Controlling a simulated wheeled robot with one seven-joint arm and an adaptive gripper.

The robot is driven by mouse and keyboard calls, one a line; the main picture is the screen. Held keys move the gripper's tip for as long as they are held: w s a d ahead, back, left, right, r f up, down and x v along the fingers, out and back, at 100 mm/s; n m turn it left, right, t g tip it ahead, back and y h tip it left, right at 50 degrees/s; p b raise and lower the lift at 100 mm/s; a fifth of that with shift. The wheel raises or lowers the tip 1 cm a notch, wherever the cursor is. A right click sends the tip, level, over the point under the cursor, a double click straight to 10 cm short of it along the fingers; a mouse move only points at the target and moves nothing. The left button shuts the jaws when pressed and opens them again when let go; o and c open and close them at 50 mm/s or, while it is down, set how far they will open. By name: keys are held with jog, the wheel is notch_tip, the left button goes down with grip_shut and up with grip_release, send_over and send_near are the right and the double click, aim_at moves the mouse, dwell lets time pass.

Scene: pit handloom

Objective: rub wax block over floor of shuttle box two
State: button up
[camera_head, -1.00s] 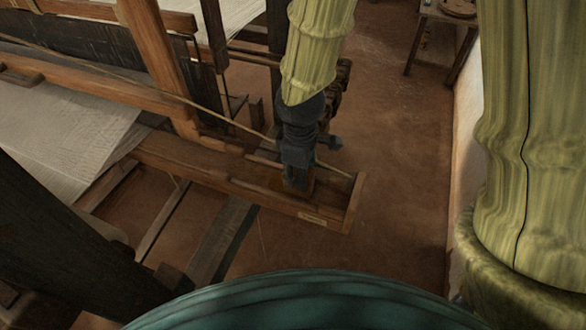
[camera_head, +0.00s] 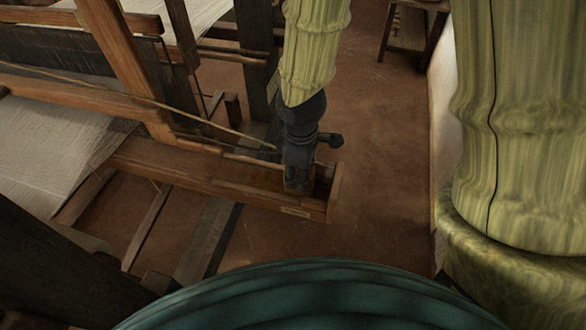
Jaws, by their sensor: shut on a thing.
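The shuttle box (camera_head: 252,193) is the open wooden trough at the right end of the loom's long beam, with a small pale label (camera_head: 295,211) on its front side. My gripper (camera_head: 298,182) is dark and points down into the box near its right end. It is shut on a small amber-brown block, the wax block (camera_head: 293,187), which shows only in part between the fingers. The box's front wall and the gripper hide the block's underside, so I cannot tell whether it touches the floor of the box.
The loom's posts and beams (camera_head: 120,55) and white cloth (camera_head: 45,150) fill the left. A cord (camera_head: 200,120) runs slanting to the box area. A dark timber (camera_head: 210,240) lies below the box. A small stool (camera_head: 415,25) stands at the back right by the wall. Bare floor (camera_head: 375,180) lies right of the box.

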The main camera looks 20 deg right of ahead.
jog(key=shift+s+d, duration=0.15)
jog(key=shift+d, duration=0.1)
jog(key=shift+w+a+f, duration=0.1)
jog(key=shift+w+a, duration=0.3)
jog(key=shift+a, duration=0.25)
jog(key=shift+c, duration=0.5)
jog(key=shift+s+d, duration=0.1)
jog(key=shift+s+d+p, duration=0.35)
jog(key=shift+d+p, duration=0.05)
jog(key=shift+d, duration=0.15)
jog(key=shift+w+a+p, duration=0.35)
jog(key=shift+w+a, duration=0.2)
jog(key=shift+a, duration=0.15)
jog(key=shift+s+d, duration=0.5)
jog(key=shift+d, duration=0.1)
